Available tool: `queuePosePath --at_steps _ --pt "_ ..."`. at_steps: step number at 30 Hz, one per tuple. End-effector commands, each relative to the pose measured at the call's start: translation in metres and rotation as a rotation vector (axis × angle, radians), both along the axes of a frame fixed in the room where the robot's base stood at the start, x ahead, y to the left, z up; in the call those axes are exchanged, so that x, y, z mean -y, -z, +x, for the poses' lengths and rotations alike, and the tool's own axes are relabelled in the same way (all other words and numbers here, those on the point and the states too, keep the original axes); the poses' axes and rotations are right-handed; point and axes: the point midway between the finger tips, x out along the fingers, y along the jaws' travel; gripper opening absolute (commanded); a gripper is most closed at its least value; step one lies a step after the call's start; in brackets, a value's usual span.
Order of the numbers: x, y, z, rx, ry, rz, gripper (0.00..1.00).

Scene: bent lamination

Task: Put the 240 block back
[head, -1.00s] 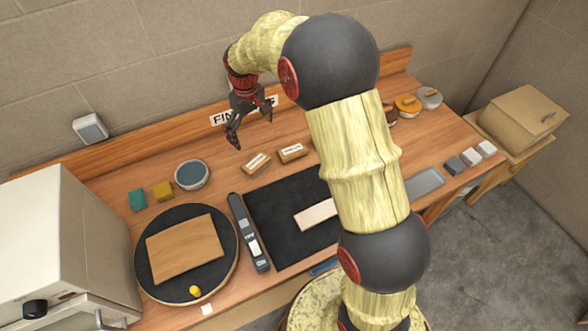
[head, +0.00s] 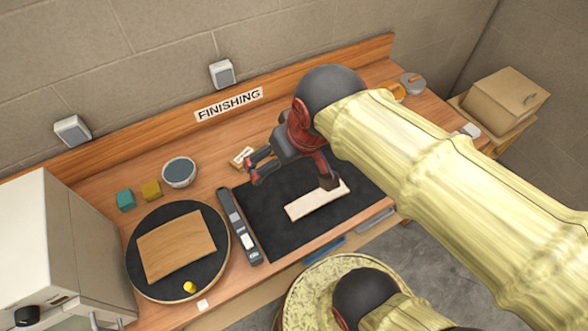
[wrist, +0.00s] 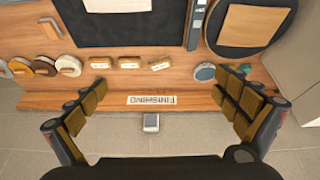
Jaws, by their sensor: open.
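Three small wooden blocks with pale labels stand in a row below the dark mat in the wrist view: a left one (wrist: 91,62), a middle one (wrist: 129,62) and a right one (wrist: 160,66). Their labels are too small to read, so I cannot tell which is the 240 block. One labelled block (head: 243,157) shows in the head view behind the mat; my arm hides the others. My gripper (head: 291,180) is open and empty, fingers spread above the mat.
A pale strip (head: 317,201) lies on the dark mat (head: 262,215). A long grey tool (head: 238,225) lies beside it, then a round turntable (head: 205,270) with a wooden board. A bowl (head: 179,172) and round discs (wrist: 43,66) stand along the back, before the FINISHING sign (head: 229,104).

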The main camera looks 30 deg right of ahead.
Motion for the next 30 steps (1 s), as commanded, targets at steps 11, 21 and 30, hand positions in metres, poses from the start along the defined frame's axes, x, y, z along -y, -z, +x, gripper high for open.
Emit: queuePosePath --at_steps 11,21,30 --pt "0.000 0.008 -0.036 0.045 0.034 0.018 1.00" --pt "0.000 0.015 -0.035 0.045 0.033 0.017 1.00" --pt "0.000 0.067 -0.035 0.045 0.032 0.017 1.00"
